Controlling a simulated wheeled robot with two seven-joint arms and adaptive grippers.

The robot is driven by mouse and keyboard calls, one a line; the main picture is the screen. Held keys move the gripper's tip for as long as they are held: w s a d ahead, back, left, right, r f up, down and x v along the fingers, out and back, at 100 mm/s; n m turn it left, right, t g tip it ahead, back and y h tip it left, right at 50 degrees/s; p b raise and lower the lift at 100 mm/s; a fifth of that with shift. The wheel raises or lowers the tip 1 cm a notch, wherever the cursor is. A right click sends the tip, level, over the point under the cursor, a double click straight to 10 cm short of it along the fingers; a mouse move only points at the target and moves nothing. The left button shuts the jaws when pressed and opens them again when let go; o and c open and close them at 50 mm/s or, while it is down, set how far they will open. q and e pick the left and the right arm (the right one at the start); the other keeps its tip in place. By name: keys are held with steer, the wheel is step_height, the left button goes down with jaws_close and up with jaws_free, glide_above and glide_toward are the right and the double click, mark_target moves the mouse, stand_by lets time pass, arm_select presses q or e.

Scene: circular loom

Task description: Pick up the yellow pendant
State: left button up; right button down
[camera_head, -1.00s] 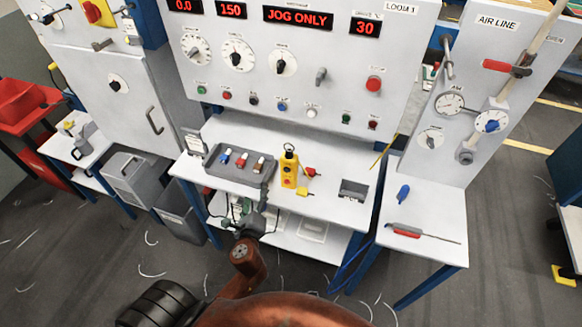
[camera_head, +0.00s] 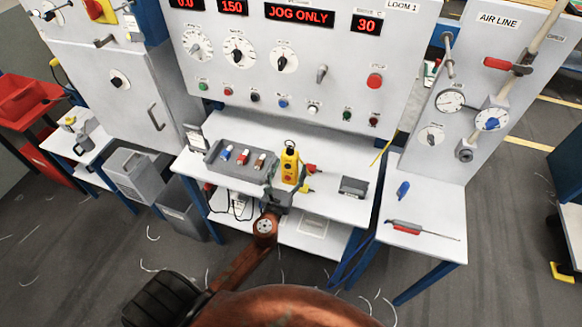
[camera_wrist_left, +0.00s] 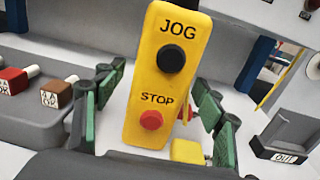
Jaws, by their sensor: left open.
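The yellow pendant (camera_head: 289,166) stands upright on the white shelf of the loom, with a hook or loop at its top. In the left wrist view the pendant (camera_wrist_left: 158,75) shows a black JOG button and a red STOP button. My left gripper (camera_head: 284,190) is at the pendant's lower front. In the wrist view the green-padded fingers of my left gripper (camera_wrist_left: 155,110) are open, one on each side of the pendant, with gaps visible between. The pendant's lowest part is hidden in the head view. My right gripper is not in view.
A grey tray (camera_head: 218,171) with several coloured keys lies left of the pendant. A small yellow block (camera_wrist_left: 187,151) and a red item (camera_head: 312,168) are close at its right. A dark grey holder (camera_head: 354,187) stands further right. The loom panel (camera_head: 330,75) rises behind.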

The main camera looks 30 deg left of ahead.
arm_select(q)
steer(key=shift+w+a, duration=0.15)
steer(key=shift+w, duration=0.3)
steer(key=c, duration=1.7)
steer(key=shift+r, duration=0.1)
